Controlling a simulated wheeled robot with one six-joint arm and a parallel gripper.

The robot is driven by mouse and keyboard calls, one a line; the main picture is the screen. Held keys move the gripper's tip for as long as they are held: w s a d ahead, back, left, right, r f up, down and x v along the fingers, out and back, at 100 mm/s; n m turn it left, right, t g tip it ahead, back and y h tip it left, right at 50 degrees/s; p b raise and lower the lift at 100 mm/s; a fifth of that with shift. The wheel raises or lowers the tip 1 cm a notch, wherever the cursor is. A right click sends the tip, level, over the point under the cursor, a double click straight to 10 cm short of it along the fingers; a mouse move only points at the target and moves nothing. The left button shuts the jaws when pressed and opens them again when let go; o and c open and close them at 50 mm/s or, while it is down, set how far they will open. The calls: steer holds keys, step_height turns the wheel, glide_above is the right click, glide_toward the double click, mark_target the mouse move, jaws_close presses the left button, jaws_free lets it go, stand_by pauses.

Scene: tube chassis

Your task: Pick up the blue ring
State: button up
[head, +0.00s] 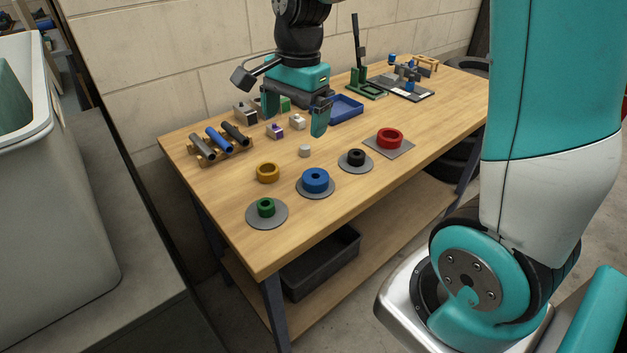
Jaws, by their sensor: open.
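The blue ring (316,187) lies flat on a round grey disc (338,193) near the front edge of the wooden workbench. Its centre hole faces up. My gripper (295,121) is above the back part of the bench, behind the blue ring and apart from it. Its fingers point down and are spread, with nothing seen between them. The teal right finger shows clearly; the left one is partly lost among the small parts behind it.
A green ring (266,208), a black ring (356,158) and a red ring (389,138) sit on grey plates. An orange ring (267,173) and a small white cylinder (305,151) lie nearby. A tube rack (207,158), a blue tray (347,108) and a green stand (366,91) are behind.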

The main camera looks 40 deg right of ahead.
steer(key=w+d+f+m, duration=0.3)
steer(key=w+d+m, duration=0.1)
steer(key=d+m, duration=0.4)
glide_above(316, 173)
steer(key=shift+h, duration=0.4)
steer(key=f, duration=1.1)
steer(key=shift+s+a+p, duration=0.15)
steer(key=shift+s+p, duration=0.15)
steer(key=shift+p, duration=0.1)
step_height(316, 173, down, 6)
steer(key=shift+s+a+r+p, duration=0.1)
steer(key=shift+a+p, duration=0.05)
steer(key=shift+p, duration=0.4)
steer(key=c, duration=1)
steer(key=shift+c, duration=0.6)
steer(key=shift+r, duration=0.15)
